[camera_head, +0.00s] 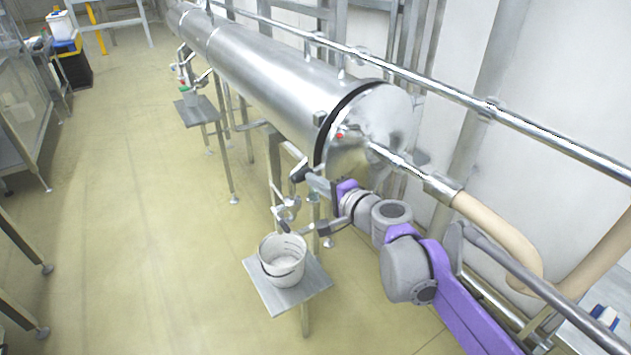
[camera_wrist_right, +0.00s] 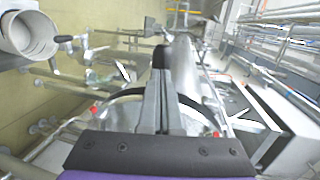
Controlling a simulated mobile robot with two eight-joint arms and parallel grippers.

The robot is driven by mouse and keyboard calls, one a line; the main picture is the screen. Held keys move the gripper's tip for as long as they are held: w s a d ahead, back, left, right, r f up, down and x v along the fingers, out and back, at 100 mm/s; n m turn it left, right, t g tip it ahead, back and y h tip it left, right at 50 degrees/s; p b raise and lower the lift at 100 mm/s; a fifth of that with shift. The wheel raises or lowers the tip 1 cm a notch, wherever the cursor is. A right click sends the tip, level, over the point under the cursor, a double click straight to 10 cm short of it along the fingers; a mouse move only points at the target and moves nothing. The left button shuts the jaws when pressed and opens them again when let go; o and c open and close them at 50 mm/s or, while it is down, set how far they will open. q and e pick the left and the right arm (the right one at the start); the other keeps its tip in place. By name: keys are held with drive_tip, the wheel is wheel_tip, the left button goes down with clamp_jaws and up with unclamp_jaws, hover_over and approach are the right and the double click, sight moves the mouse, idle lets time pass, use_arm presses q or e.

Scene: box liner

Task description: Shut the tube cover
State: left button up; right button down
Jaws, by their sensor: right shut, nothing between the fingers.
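The large steel tube (camera_head: 250,75) runs from the far left to the middle of the head view. Its round shiny cover (camera_head: 385,120) is at the near end, with a dark ring (camera_head: 335,115) along the seam. I cannot tell whether the cover is fully closed. A pipe joins the cover's face. My right gripper (camera_head: 303,174) is at the lower left of the cover, near its rim. It is shut and empty; contact with the rim is unclear. In the right wrist view, the shut fingers (camera_wrist_right: 164,70) point up the picture, alongside the tube (camera_wrist_right: 187,75). My left gripper is not in view.
A white bucket (camera_head: 283,262) stands on a small metal stand (camera_head: 305,290) below the gripper; the bucket also shows in the right wrist view (camera_wrist_right: 30,38). A beige hose (camera_head: 500,225) and steel rails (camera_head: 560,150) lie to the right.

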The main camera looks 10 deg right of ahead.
sight(304, 172)
drive_tip(key=x, duration=0.3)
drive_tip(key=shift+w+a+r, duration=0.2)
drive_tip(key=shift+a+r, duration=0.05)
drive_tip(key=shift+r, duration=0.1)
drive_tip(key=shift+w+p, duration=0.1)
drive_tip(key=shift+p, duration=0.2)
drive_tip(key=shift+r, duration=0.15)
drive_tip(key=shift+a, duration=0.1)
